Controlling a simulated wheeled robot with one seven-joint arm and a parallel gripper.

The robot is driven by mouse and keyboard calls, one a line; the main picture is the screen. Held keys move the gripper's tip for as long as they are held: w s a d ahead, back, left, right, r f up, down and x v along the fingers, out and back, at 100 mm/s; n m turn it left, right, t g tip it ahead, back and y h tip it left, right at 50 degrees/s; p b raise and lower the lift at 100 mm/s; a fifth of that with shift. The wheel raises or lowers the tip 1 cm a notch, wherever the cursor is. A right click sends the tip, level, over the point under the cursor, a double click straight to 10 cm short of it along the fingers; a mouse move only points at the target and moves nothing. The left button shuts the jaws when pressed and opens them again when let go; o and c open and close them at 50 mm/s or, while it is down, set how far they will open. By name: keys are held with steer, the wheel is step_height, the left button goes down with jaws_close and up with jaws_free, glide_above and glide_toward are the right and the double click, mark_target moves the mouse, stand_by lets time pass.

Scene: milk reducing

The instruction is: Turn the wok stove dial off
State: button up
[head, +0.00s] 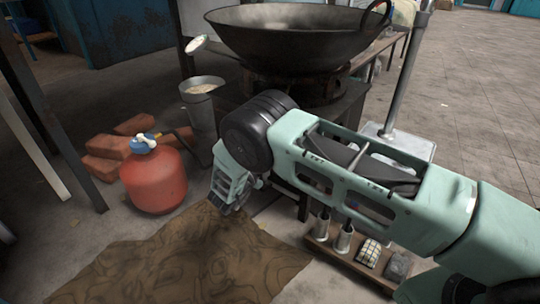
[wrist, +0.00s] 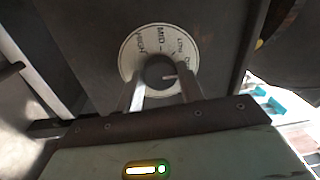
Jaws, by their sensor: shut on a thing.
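The stove dial (wrist: 158,70) shows in the wrist view as a dark round knob on a pale round plate (wrist: 132,48). The plate reads HIGH, MID and LOW from left to right. A short pale mark on the knob points to the right, below LOW. My gripper (wrist: 163,84) is shut on the knob, one finger on each side. In the head view my gripper (head: 228,203) is low in front of the wok stove (head: 335,112), and the dial is hidden. A large black wok (head: 300,45) rests on the stove.
A red gas cylinder (head: 153,182) stands left of my gripper, with red bricks (head: 103,146) behind it. A metal bucket (head: 203,104) stands beside the stove. A low wooden rack (head: 345,259) with small items is below my arm. A brown mat (head: 190,262) covers the floor in front.

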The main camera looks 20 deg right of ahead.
steer(key=o, duration=1)
steer(key=p+v, duration=0.5)
steer(key=v, duration=1.2)
steer(key=shift+a+p, duration=0.25)
steer(key=shift+p, duration=0.1)
